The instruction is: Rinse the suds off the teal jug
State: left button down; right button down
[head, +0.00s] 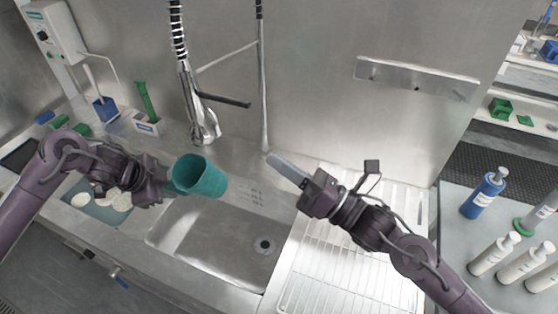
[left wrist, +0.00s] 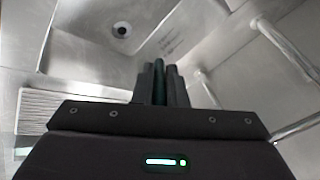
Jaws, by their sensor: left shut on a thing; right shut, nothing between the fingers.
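The teal jug (head: 207,178) is held in the air over the back left of the sink basin (head: 225,245), tilted, with its open mouth up and to the left. My left gripper (head: 168,187) is at its left side and shut on it. In the left wrist view the shut fingers (left wrist: 160,80) hold a thin dark green part, possibly the handle. No suds can be made out on the jug at this size. The spray tap (head: 205,125) hangs above and behind the jug, apart from it. My right gripper (head: 285,165) is shut and empty, right of the jug.
A wire drainboard (head: 325,260) lies right of the sink. A basin with whitish round patches (head: 115,200) is at the left. A green brush (head: 147,100) and blue holder (head: 105,108) stand behind it. Bottles (head: 485,192) stand at the far right. The sink's drain (left wrist: 122,30) is clear.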

pick_arm(q)
jog(key=s+a, duration=0.4)
jog(key=s, duration=0.2)
jog(key=shift+s+b, duration=0.4)
jog(key=shift+a, duration=0.1)
dwell(0.4)
dwell(0.9)
